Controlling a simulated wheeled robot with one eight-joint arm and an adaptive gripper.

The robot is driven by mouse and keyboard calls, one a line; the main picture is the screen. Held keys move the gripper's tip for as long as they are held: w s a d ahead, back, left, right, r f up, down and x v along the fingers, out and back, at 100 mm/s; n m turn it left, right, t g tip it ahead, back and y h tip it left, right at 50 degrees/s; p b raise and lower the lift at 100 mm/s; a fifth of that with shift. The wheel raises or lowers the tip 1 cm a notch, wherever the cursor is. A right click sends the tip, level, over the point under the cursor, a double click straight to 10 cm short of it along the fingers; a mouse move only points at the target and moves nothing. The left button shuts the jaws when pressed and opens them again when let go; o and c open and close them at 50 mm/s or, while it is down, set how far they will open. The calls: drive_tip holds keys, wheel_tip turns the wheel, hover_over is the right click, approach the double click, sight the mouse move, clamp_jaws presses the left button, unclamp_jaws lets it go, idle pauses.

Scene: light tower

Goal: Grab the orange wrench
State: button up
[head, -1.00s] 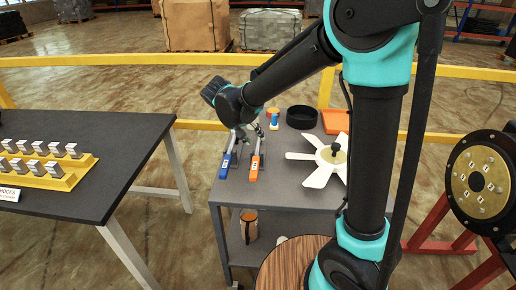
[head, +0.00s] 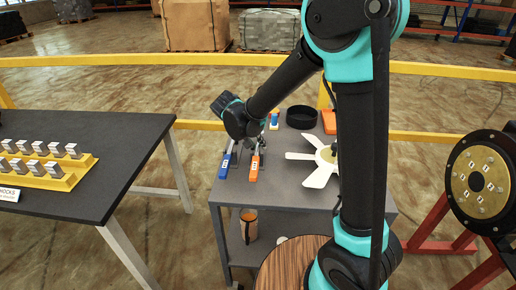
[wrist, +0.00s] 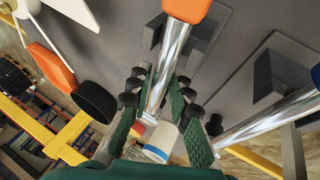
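The orange wrench (head: 254,168) lies on the grey cart with its orange handle toward the front. In the wrist view, part of its orange handle (wrist: 187,8) shows at the top, and its silver shaft runs down between the fingers. My gripper (wrist: 160,88) is open, its green-padded fingers on either side of the shaft. Whether a pad touches the shaft I cannot tell. In the head view my gripper (head: 245,138) is low over the wrench's far end, partly hidden by my wrist.
A blue wrench (head: 224,168) lies close to the left; its silver shaft (wrist: 262,117) shows in the wrist view. A white fan (head: 318,168), a black round container (head: 301,117) and an orange tray (head: 328,121) share the cart. A dark table (head: 110,180) stands left.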

clamp_jaws()
drive_tip(key=shift+r, duration=0.1)
